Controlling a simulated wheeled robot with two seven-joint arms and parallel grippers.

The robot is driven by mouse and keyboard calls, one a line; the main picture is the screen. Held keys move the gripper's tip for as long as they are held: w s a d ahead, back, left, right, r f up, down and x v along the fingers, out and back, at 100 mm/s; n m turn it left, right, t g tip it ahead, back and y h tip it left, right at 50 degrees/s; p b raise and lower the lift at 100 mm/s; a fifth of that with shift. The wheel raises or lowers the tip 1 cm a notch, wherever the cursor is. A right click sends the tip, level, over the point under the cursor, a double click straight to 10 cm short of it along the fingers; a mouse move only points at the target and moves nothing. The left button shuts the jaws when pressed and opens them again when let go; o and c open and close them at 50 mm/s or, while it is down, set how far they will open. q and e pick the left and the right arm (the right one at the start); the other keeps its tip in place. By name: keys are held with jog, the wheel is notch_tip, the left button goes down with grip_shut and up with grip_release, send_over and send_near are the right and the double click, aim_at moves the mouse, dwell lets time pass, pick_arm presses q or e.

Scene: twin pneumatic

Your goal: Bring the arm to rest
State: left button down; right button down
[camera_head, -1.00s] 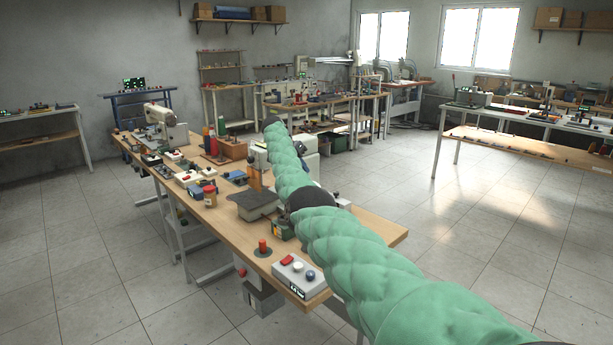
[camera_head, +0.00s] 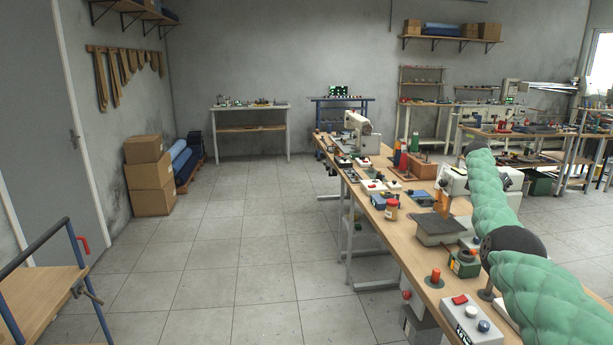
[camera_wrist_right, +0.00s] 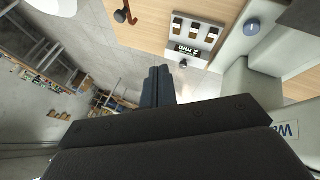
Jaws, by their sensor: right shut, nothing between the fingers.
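My right arm (camera_head: 497,215), in a padded green sleeve, reaches from the lower right of the head view out over the long wooden workbench (camera_head: 412,265). Its gripper cannot be made out in the head view. In the right wrist view my right gripper (camera_wrist_right: 157,73) shows dark fingers pressed together, with nothing between them. The fingers are in the air, clear of the bench edge in that view. My left arm and gripper are in neither view.
The bench carries a control box with buttons (camera_head: 471,322), a dark pad (camera_head: 440,229), a sewing machine (camera_head: 361,133) and other small parts. Cardboard boxes (camera_head: 151,190) stand by the left wall. A wooden cart (camera_head: 38,300) is at lower left. The floor between is clear.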

jog(key=w+a+r+n+t, duration=0.1)
jog(key=a+r+n+t, duration=0.2)
jog(key=r, duration=1)
jog(key=a+r+n+t, duration=0.15)
jog(key=r+t, duration=0.35)
jog(key=r, duration=0.9)
jog(key=s+a+f+n+t, duration=0.1)
jog(key=s+a+n+t, duration=0.15)
jog(key=a, duration=0.65)
jog(key=s+a+f+n+t, duration=0.2)
jog(key=s+a+t, duration=0.1)
jog(key=a, duration=0.7)
jog(key=s+a+f+n+y, duration=0.3)
jog(key=s+a+f, duration=0.85)
jog(key=f, duration=0.25)
jog(key=s+a+f+n+y, duration=0.2)
jog(key=s+a+f+n, duration=0.1)
jog(key=s+a+f, duration=0.9)
jog(key=s+a+f+g, duration=0.3)
jog(key=s+f, duration=0.8)
jog(key=s, duration=0.2)
jog(key=s+a+f+g+y, duration=0.1)
jog(key=s+a+f+g, duration=0.1)
jog(key=s+f, duration=1)
jog(key=s+a+f+g+y, duration=0.1)
jog(key=s+a+f+g, duration=0.2)
jog(key=s+f, duration=0.9)
jog(key=shift+s+a+n+g, duration=0.35)
jog(key=shift+s+a, duration=0.6)
jog(key=shift+s, duration=0.2)
